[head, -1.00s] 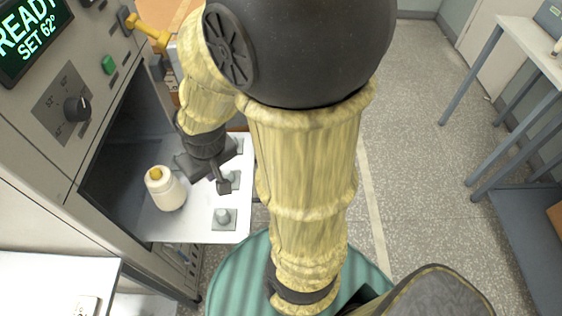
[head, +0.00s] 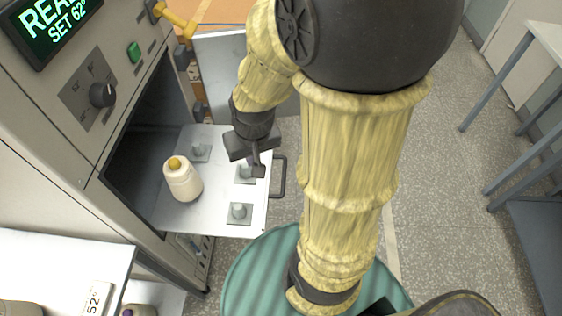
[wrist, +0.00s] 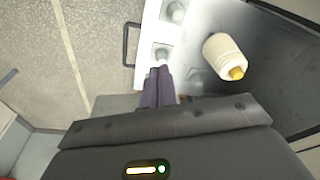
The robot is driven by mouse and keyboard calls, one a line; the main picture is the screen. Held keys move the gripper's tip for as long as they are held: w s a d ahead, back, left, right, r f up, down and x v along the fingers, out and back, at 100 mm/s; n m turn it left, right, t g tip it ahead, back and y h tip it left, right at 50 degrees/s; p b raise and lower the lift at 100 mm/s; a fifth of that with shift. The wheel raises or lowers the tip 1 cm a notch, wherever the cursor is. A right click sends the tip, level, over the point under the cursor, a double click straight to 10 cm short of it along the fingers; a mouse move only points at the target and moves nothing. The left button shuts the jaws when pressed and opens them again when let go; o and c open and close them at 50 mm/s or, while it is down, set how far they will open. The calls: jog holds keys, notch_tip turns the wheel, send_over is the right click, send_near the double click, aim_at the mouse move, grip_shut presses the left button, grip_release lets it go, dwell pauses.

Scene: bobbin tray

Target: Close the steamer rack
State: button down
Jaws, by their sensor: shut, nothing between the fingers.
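The steamer rack (head: 222,222) is a pale metal tray that sticks out of the open steamer chamber (head: 150,150). It has a dark loop handle (head: 281,177) on its outer edge and several grey pegs on square bases. One white bobbin (head: 183,181) with a yellow top stands on the rack. In the wrist view the rack's edge (wrist: 146,48), the handle (wrist: 126,45) and the bobbin (wrist: 222,55) also show. My gripper (head: 258,172) is over the rack's outer part, left of the handle and apart from the bobbin. Its fingers (wrist: 158,72) are together and empty.
The grey steamer door (head: 225,75) stands open behind the rack. A yellow latch handle (head: 176,19) and a control panel (head: 95,90) are above the chamber. A white counter (head: 70,265) is at the lower left. Speckled floor (head: 440,180) lies open on the right.

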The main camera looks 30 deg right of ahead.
jog(key=w+d+f+m+t+y+b, duration=0.1)
jog(key=w+d+f+m+y+b, duration=0.2)
jog(key=d+f+m, duration=0.7)
jog(key=w+d+f+m+t+y+b, duration=0.1)
jog(key=w+d+f+m+y+b, duration=0.3)
jog(key=d+f+m, duration=0.6)
jog(key=w+f+m+b, duration=0.1)
jog(key=m+b, duration=0.1)
jog(key=m, duration=0.1)
jog(key=shift+w+d+t+b, duration=0.25)
jog(key=shift+t+b, duration=0.15)
jog(key=x, duration=1)
jog(key=shift+a+r+b, duration=0.1)
jog(key=shift+a+b, duration=0.05)
jog(key=shift+b, duration=0.15)
